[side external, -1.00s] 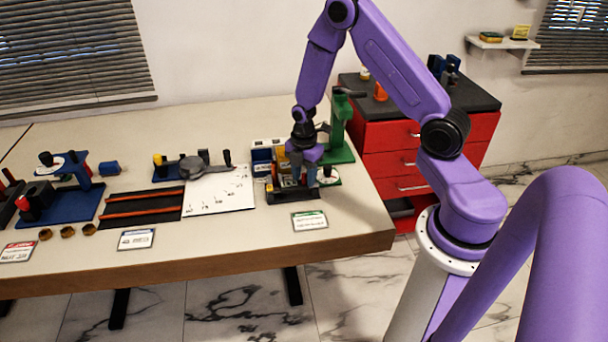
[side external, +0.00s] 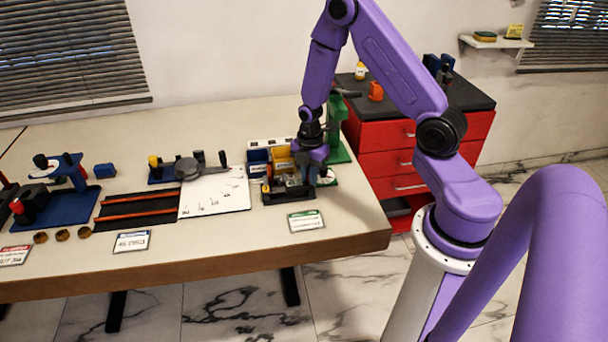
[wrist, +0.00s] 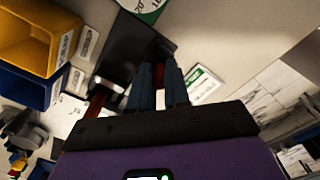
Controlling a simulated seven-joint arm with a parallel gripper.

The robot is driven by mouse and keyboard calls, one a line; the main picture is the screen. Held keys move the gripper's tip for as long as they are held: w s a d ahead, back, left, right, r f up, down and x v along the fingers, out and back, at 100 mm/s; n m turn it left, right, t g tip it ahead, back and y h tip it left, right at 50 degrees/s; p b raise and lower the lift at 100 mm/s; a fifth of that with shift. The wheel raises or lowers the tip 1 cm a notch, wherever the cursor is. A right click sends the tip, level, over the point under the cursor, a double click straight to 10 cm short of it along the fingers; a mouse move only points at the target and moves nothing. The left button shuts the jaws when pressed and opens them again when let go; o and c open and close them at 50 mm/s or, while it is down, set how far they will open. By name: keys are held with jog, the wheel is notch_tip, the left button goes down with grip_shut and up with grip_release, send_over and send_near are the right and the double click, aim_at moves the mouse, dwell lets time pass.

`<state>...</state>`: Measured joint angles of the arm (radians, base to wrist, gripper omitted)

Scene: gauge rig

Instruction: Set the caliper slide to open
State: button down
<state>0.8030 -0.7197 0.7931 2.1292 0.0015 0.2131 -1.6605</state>
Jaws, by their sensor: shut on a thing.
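The rig under my gripper has a black base (side external: 289,196) at the right front of the table, behind a green-edged label. It looks like the caliper, but its slide is mostly hidden by my gripper in the side view. My gripper (side external: 314,178) is low over the right part of this base. In the wrist view the black base (wrist: 142,42) lies beyond the fingers, with a bright metal part at its left. There my gripper (wrist: 159,88) is shut on a small dark red piece (wrist: 158,72), likely the slide's grip. The slide's exact position cannot be read.
A yellow bin (wrist: 28,35) and a blue bin (wrist: 25,88) stand close behind the base. A green stand (side external: 336,130) rises behind my gripper. A white sheet (side external: 215,193) and black plate with red rails (side external: 137,206) lie left. The front table strip is mostly clear.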

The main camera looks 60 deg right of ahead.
jog(key=c, duration=1.1)
grip_release()
jog(key=shift+s+d, duration=0.2)
jog(key=shift+d, duration=0.05)
jog(key=shift+a+r, duration=0.1)
jog(key=shift+w+r, duration=0.1)
jog(key=shift+r, duration=0.15)
notch_tip(320, 180, up, 17)
jog(key=shift+f, duration=0.15)
jog(key=s+a+r+m, duration=0.2)
jog(key=s+a, duration=0.6)
jog(key=s+a+r+m, duration=0.2)
jog(key=s+a, duration=0.5)
jog(key=a, duration=0.2)
jog(key=s+m, duration=0.1)
jog(key=s, duration=0.8)
jog(key=shift+a+r, duration=0.35)
jog(key=shift+a, duration=0.05)
